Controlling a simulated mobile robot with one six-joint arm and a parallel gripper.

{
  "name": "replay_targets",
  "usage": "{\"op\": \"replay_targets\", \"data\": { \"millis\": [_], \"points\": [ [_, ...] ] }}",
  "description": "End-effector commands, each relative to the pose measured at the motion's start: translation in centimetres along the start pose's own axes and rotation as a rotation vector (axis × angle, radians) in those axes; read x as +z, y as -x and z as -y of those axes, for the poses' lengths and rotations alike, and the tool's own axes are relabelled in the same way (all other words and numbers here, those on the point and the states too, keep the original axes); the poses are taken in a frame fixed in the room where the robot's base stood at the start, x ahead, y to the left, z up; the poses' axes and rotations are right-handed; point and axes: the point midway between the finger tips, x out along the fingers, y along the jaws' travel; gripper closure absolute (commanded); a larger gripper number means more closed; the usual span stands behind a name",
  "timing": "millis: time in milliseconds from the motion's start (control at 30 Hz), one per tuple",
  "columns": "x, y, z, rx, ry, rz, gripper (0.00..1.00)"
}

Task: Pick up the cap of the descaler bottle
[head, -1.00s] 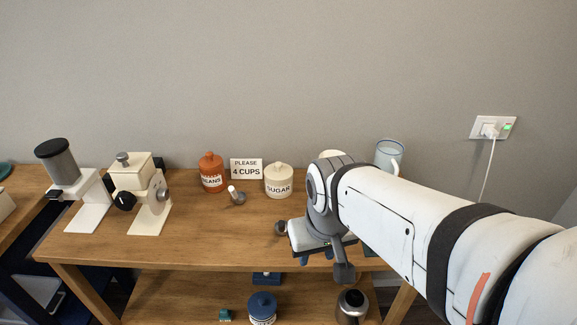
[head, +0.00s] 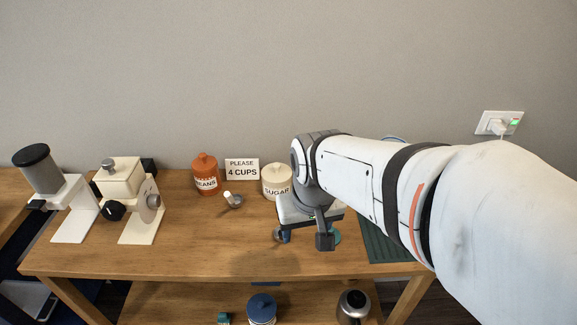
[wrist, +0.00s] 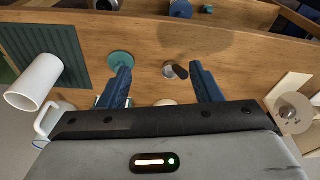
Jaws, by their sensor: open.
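My gripper (wrist: 160,86) is open and empty, with its two blue fingers apart above the wooden table. Between the fingers in the wrist view, a small grey round piece with a dark handle (wrist: 181,71) is on the table. A round teal disc (wrist: 121,59) is beside the left finger, which partly covers it; it also shows in the head view (head: 336,236). I cannot tell whether this disc is the descaler cap. No descaler label is readable; a plain white cylinder (wrist: 36,80) stands by the green mat in the wrist view.
An orange BEANS jar (head: 205,172), a sign (head: 242,169) and a cream SUGAR jar (head: 277,181) stand at the back. A small white-and-grey object (head: 233,200) lies before them. A cream machine (head: 122,178) is at left. The green mat (head: 385,243) is at right. The front-left tabletop is clear.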

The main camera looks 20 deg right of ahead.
Motion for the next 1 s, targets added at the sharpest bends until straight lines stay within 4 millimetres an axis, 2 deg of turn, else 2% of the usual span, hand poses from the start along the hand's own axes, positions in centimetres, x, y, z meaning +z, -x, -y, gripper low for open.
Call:
{"op": "replay_targets", "data": {
  "millis": [100, 300, 400, 600, 1000],
  "points": [
    [-2.8, -1.5, -1.7, 0.013, -0.101, 0.051, 0.32],
    [-6.8, -5.4, -5.6, 0.032, -0.289, 0.124, 0.15],
    [-8.0, -7.5, -7.4, 0.040, -0.365, 0.152, 0.15],
    [-9.0, -10.1, -9.6, 0.048, -0.454, 0.183, 0.15],
    [-8.3, -14.2, -10.2, 0.049, -0.469, 0.191, 0.15]
  ]
}}
